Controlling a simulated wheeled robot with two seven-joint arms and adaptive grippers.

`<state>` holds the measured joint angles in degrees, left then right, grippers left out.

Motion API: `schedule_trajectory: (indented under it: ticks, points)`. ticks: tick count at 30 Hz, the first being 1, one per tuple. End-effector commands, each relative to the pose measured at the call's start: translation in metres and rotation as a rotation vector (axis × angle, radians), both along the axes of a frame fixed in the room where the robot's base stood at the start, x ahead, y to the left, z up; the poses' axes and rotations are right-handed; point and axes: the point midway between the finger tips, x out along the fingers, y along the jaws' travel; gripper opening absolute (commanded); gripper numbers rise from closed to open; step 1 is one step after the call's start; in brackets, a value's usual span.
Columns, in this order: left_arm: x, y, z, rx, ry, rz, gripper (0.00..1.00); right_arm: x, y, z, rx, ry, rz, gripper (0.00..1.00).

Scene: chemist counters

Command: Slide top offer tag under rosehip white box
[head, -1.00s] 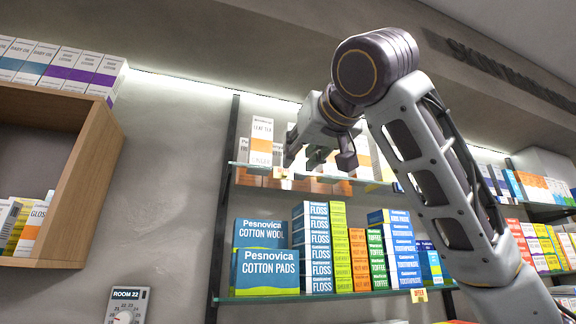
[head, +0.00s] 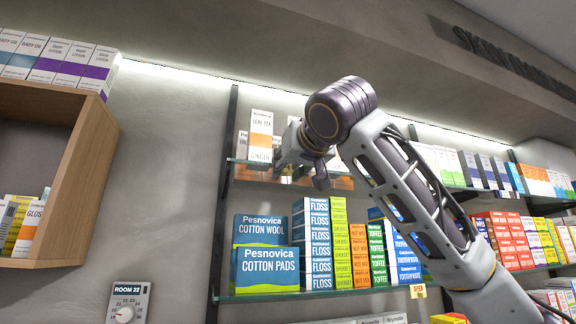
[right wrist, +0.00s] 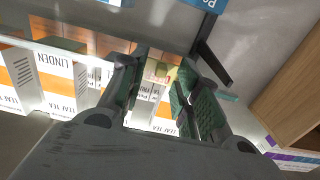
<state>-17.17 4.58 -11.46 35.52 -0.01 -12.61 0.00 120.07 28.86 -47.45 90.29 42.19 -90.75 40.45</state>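My right gripper (head: 298,175) is at the front edge of the upper glass shelf (head: 243,163), with its fingers apart. In the right wrist view a small yellowish tag with a reddish mark (right wrist: 158,71) shows between the open fingertips (right wrist: 161,68); I cannot tell if they touch it. I cannot read rosehip on any box; my gripper and arm hide part of the row. My left gripper is not in view.
The lower shelf holds cotton packs (head: 267,268), floss boxes (head: 318,245) and other stacks, with another offer tag (head: 418,291) on its edge. A wooden wall cabinet (head: 88,165) is at left, a room dial (head: 128,303) below it. Bare wall lies between cabinet and shelves.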

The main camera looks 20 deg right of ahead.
Motion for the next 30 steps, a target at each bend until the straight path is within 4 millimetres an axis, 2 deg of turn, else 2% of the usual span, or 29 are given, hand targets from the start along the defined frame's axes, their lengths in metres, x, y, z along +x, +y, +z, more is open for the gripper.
schedule_trajectory:
  ticks: [4,11,23,30]
  points:
    - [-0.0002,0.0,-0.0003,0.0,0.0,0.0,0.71,-0.0001,0.0,-0.0003,0.0,0.0,0.0,0.3]
    - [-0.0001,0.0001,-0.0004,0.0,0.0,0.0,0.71,-0.0004,0.0001,-0.0002,0.0,0.0,0.0,0.0]
    - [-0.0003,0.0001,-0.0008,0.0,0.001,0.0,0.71,-0.0011,-0.0004,-0.0002,0.0,-0.001,0.0,0.0]
    - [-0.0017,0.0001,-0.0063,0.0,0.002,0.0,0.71,-0.0094,-0.0097,-0.0011,0.001,-0.001,0.0,0.0]
